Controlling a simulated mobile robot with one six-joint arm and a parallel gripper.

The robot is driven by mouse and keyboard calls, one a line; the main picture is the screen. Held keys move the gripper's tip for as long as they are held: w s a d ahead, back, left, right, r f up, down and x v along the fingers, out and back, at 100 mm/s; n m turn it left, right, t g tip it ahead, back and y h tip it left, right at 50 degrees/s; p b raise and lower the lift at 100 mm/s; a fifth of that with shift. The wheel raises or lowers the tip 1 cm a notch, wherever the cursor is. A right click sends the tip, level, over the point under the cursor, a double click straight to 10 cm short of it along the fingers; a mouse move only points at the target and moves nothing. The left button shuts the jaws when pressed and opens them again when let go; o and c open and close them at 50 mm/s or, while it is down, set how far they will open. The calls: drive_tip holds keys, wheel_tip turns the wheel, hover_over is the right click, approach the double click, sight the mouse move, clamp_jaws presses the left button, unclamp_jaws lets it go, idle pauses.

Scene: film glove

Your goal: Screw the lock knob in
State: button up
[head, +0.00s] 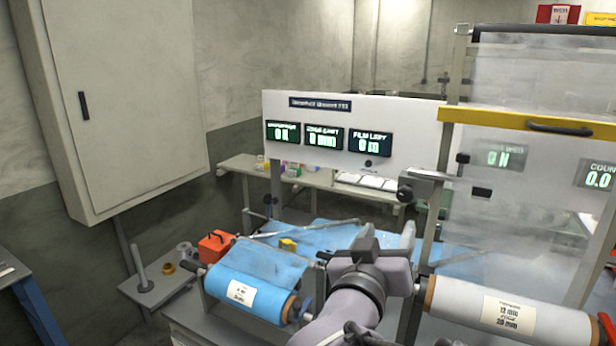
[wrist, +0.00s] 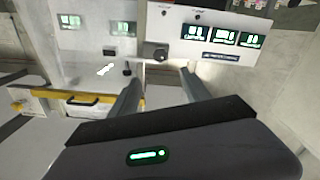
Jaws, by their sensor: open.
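A black knob (head: 405,192), which looks like the lock knob, sits at the left end of a metal bracket (head: 432,175) beside the film frame's upright. It also shows in the wrist view (wrist: 157,52), beyond my fingertips and roughly between them. How far it is screwed in I cannot tell. My gripper (head: 388,235) is below the knob in the head view, with its fingers pointing up and away. In the wrist view the two grey fingers (wrist: 164,68) stand apart with nothing held between them.
A white panel (head: 310,108) with lit displays stands behind. A clear film sheet under a yellow bar (head: 530,122) hangs at the right, above a white film roll (head: 510,312). A blue film roll (head: 250,295) and an orange toolbox (head: 216,243) are at the left.

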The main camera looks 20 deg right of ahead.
sight(404, 198)
drive_tip(key=shift+n, duration=0.3)
drive_tip(key=b+x, duration=0.1)
drive_tip(key=x, duration=1.6)
drive_tip(key=shift+w+d+f, duration=0.15)
drive_tip(key=shift+w+d, duration=0.1)
drive_tip(key=shift+w, duration=0.1)
drive_tip(key=shift+c, duration=0.3)
clamp_jaws()
drive_tip(key=shift+f+b, duration=0.1)
drive_tip(key=shift+b, duration=0.3)
